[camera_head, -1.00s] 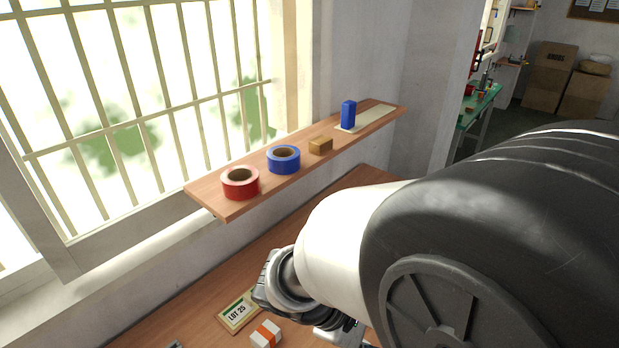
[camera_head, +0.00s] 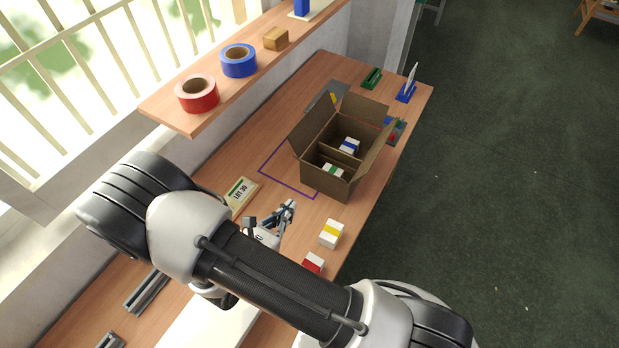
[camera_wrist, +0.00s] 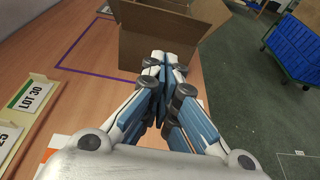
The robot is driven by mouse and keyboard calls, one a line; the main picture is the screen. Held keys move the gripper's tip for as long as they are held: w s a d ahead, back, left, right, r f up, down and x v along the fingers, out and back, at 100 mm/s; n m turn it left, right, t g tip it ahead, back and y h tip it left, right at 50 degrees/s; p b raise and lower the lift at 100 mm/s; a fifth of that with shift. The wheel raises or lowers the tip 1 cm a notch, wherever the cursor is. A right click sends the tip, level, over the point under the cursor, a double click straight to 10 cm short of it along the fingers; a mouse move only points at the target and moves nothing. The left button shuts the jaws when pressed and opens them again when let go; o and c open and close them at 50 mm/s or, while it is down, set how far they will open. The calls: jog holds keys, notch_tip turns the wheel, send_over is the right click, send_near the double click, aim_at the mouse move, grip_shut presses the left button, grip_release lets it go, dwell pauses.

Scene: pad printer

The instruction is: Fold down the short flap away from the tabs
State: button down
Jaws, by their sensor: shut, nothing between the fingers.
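An open brown carton (camera_head: 325,185) stands on the wooden bench in the head view, with a divider between two compartments. A green-banded box (camera_head: 333,170) and a blue-banded box (camera_head: 349,146) sit inside. Its left flap (camera_head: 311,127), far flap (camera_head: 362,109) and right flap (camera_head: 378,150) stand up or lean outward. I cannot make out any tabs clearly. My gripper (camera_head: 287,211) is shut and empty, in front of the carton's near side and apart from it. In the wrist view the fingertips (camera_wrist: 165,62) appear below the carton's near brown panel (camera_wrist: 150,40).
A purple outline (camera_head: 285,182) lies left of the carton. A LOT 30 sign (camera_head: 240,193), a yellow-banded box (camera_head: 331,233) and a red-banded box (camera_head: 313,263) are close to my gripper. Beyond the right edge is open floor.

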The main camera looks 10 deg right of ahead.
jog(key=w+d, duration=0.8)
jog(key=shift+d+f+b, duration=0.2)
jog(key=shift+b, duration=0.1)
jog(key=shift+w, duration=0.1)
